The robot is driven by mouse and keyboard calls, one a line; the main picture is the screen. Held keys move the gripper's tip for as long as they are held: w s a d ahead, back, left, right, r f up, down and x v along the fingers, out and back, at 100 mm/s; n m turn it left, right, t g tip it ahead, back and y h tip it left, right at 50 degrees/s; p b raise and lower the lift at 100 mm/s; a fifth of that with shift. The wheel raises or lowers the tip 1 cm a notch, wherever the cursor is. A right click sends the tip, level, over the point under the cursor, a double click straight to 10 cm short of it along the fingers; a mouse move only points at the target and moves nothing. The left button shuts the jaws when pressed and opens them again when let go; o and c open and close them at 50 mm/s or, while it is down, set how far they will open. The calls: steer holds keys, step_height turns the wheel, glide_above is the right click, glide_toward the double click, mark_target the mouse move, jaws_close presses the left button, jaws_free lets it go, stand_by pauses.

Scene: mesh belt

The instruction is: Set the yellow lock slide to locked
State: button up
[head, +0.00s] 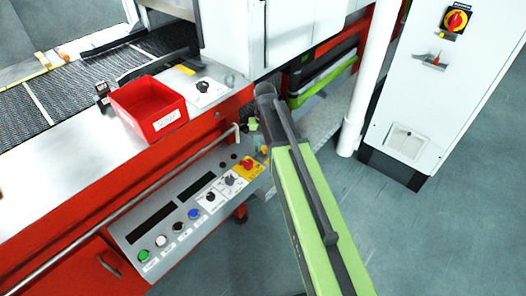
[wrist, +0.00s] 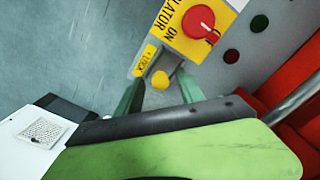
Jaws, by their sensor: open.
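The yellow lock slide (wrist: 160,80) shows as a small rounded yellow knob beside a yellow label reading LOCK (wrist: 145,60). It sits by the yellow isolator plate with its red rotary switch (wrist: 199,22). In the wrist view my gripper (wrist: 160,86) is open, with one green finger on each side of the knob. I see gaps between fingers and knob; depth is hard to judge. In the head view my gripper (head: 258,137) is at the right end of the control panel, close to the isolator plate (head: 250,168). The slide's track is mostly hidden.
The sloping panel (head: 185,213) carries several buttons and switches. A silver rail (head: 130,205) runs above it. A red bin (head: 150,108) stands on the ledge. A white cabinet (head: 450,80) with another red switch (head: 456,19) stands right. Floor (head: 440,230) is clear at front right.

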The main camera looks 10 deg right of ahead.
steer(key=shift+r, duration=0.1)
steer(key=shift+c, duration=0.5)
jaws_close()
stand_by(0.8)
